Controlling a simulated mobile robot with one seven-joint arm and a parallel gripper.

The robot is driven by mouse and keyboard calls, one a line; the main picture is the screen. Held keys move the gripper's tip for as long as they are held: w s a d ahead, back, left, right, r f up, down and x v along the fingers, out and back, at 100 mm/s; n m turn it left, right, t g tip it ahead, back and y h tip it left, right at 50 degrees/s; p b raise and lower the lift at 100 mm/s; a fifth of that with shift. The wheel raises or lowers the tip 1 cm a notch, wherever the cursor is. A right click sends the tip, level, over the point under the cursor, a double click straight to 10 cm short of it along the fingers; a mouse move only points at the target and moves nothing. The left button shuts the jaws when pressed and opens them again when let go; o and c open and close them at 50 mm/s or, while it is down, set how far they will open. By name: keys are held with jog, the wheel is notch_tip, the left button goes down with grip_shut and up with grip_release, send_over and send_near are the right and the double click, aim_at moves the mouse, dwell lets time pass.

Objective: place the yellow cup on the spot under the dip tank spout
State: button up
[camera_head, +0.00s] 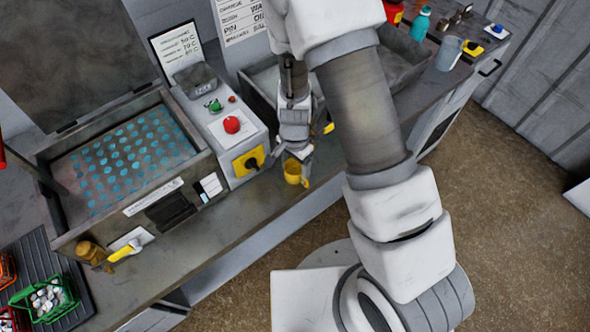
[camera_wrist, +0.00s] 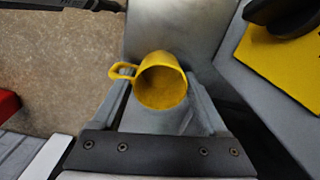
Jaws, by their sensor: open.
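The yellow cup (camera_head: 292,174) is near the front edge of the counter, just below my gripper (camera_head: 297,156). In the wrist view the yellow cup (camera_wrist: 162,82) shows its open mouth, with its handle to the left. It lies between the two spread fingers of my gripper (camera_wrist: 160,88), which are open. I cannot tell whether a finger touches it. A yellow lever (camera_head: 328,128) shows beside my gripper at the right-hand basin (camera_head: 264,76). A brass tap (camera_head: 90,252) with a yellow handle is on the left tank's front. Which is the dip tank spout is unclear; the spot is not visible.
A control box (camera_head: 225,125) with a red button and yellow switch plate stands left of my gripper. Green and orange baskets (camera_head: 45,300) sit on a ribbed mat at lower left. A teal bottle (camera_head: 420,24) and grey jug (camera_head: 449,53) stand at the right end.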

aim_at(297, 166)
jog(key=c, duration=1.2)
jog(key=shift+r, duration=0.1)
jog(key=shift+r, duration=0.45)
jog(key=r, duration=0.3)
jog(key=shift+d+r, duration=0.2)
jog(key=shift+d, duration=0.1)
jog(key=s+d+r, duration=0.1)
jog(key=d+r, duration=0.2)
jog(key=d, duration=0.2)
jog(key=s+d+r+b, duration=0.1)
jog(key=s+d+r, duration=0.1)
jog(key=d, duration=0.3)
jog(key=shift+d+r, duration=0.35)
jog(key=shift+r, duration=0.4)
jog(key=shift+s, duration=0.15)
